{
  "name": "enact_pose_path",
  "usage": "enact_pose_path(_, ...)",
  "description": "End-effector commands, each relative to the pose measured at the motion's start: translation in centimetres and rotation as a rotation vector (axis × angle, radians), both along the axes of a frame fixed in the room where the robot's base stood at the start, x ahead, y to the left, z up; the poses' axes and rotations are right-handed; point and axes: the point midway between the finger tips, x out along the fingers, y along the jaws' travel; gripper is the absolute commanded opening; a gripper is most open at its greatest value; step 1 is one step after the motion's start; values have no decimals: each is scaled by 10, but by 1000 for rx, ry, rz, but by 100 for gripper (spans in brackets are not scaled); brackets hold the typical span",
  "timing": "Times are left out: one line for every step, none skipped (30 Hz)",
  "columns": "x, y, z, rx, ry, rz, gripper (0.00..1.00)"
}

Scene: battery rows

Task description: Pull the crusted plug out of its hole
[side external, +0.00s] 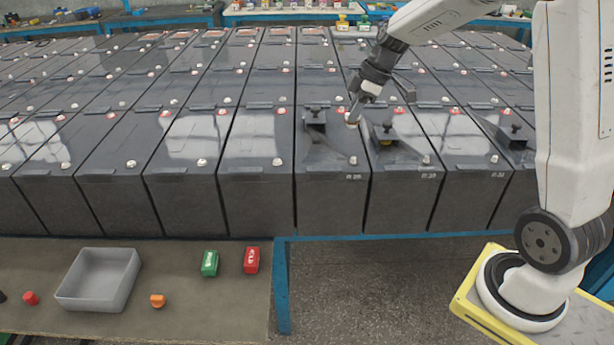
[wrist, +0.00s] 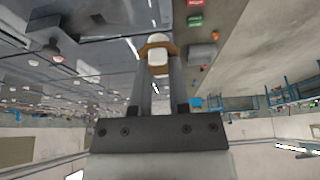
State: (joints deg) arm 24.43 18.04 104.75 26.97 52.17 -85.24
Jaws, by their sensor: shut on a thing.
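My gripper (side external: 353,105) is low over the tops of the dark batteries, near the seam between two front-row ones. It is shut on the plug (side external: 351,119), a small pale piece with brown on it. In the wrist view the plug (wrist: 158,58) sits between the two fingers of my gripper (wrist: 158,75). It shows a white block, a brown crusted band around it and a white part beyond. Its hole is hidden, and I cannot tell whether the plug's lower end is inside it.
Black raised fittings stand on nearby batteries, left (side external: 315,118) and right (side external: 385,131) of my gripper. A bench (side external: 200,300) at the front left holds a grey tray (side external: 82,305), a green block (side external: 209,263), a red block (side external: 251,260) and small caps.

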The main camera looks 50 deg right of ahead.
Motion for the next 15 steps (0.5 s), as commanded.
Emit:
enact_pose_path(0,0,0,0,0,0,12)
enact_pose_path(0,0,0,0,0,0,2)
enact_pose_path(0,0,0,0,0,0,0)
enact_pose_path(0,0,0,0,0,0,0)
enact_pose_path(0,0,0,0,0,0,0)
enact_pose_path(0,0,0,0,0,0,0)
enact_pose_path(0,0,0,0,0,0,0)
enact_pose_path(0,0,0,0,0,0,0)
enact_pose_path(0,0,0,0,0,0,0)
enact_pose_path(0,0,0,0,0,0,0)
enact_pose_path(0,0,0,0,0,0,0)
enact_pose_path(0,0,1,0,0,0,0)
enact_pose_path(0,0,1,0,0,0,0)
enact_pose_path(0,0,1,0,0,0,0)
enact_pose_path(0,0,2,0,0,0,0)
